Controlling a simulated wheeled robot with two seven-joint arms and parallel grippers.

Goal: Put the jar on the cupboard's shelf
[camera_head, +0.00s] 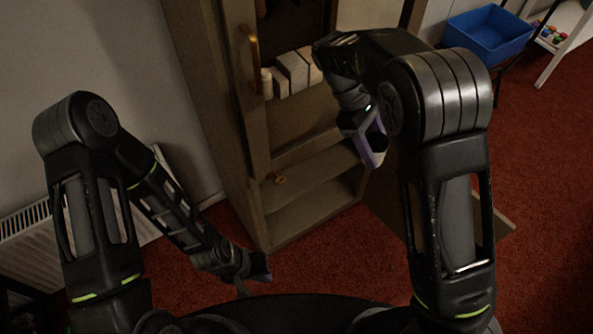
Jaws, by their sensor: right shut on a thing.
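The tall wooden cupboard (219,110) stands at centre with its upper part open. Its shelf (300,104) holds several white, block-like items (291,72). My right gripper (374,150) is at the cupboard's right front edge, in front of the lower compartment. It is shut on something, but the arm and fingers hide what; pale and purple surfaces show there. I cannot clearly identify the jar. My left gripper (260,268) is low, in front of the cupboard's base and apart from it; whether it is open is too dark to tell.
A lower door panel (400,205) sticks out at right. A white radiator (28,240) lines the left wall. A blue bin (488,34) stands back right. Red carpet is open at right.

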